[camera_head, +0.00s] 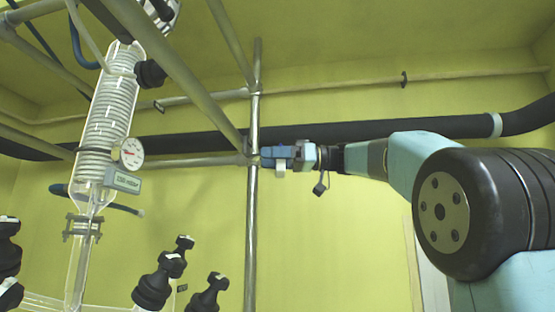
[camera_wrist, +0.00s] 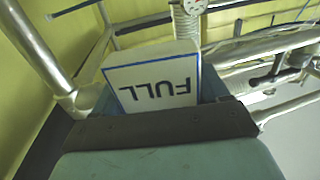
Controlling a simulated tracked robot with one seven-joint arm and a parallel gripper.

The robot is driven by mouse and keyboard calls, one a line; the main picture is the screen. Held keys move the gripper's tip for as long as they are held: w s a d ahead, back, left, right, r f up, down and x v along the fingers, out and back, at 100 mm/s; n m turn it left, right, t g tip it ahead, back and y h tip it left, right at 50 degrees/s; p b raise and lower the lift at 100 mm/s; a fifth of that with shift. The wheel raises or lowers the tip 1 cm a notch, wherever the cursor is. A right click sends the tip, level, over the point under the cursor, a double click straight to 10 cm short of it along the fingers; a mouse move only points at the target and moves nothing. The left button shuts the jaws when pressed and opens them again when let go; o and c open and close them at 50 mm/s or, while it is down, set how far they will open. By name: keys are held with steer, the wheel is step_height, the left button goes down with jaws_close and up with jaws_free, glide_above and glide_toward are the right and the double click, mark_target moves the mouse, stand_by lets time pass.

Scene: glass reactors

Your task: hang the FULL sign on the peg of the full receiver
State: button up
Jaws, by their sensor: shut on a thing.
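The FULL sign (camera_wrist: 152,76) is a white plate with a blue border and dark letters, upside down in the wrist view. My gripper (camera_wrist: 160,108) is shut on it, and the plate sticks out beyond the jaws. In the head view my gripper (camera_head: 280,157) is held up level near the vertical metal pole, right of the glassware. A small pale piece just below the jaws there may be part of the sign. I cannot make out the full receiver or its peg in either view.
A glass coil condenser (camera_head: 106,120) with a round gauge (camera_head: 130,152) and a small display (camera_head: 122,181) stands at left. A vertical pole (camera_head: 252,220) and crossing metal pipes lie close to my gripper. Black valve knobs (camera_head: 157,283) are at lower left. Yellow wall shows below the arm.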

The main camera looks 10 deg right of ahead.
steer(key=w+a, duration=0.2)
steer(key=a, duration=0.4)
steer(key=shift+a+f, duration=0.15)
stand_by(1.0)
steer(key=shift+w, duration=0.15)
steer(key=shift+a+f, duration=0.15)
steer(key=shift+f, duration=0.4)
stand_by(0.9)
stand_by(0.4)
steer(key=o, duration=1.1)
steer(key=shift+c, duration=0.2)
steer(key=shift+c, duration=1)
steer(key=s+d, duration=0.1)
steer(key=d, duration=0.6)
stand_by(0.4)
stand_by(0.4)
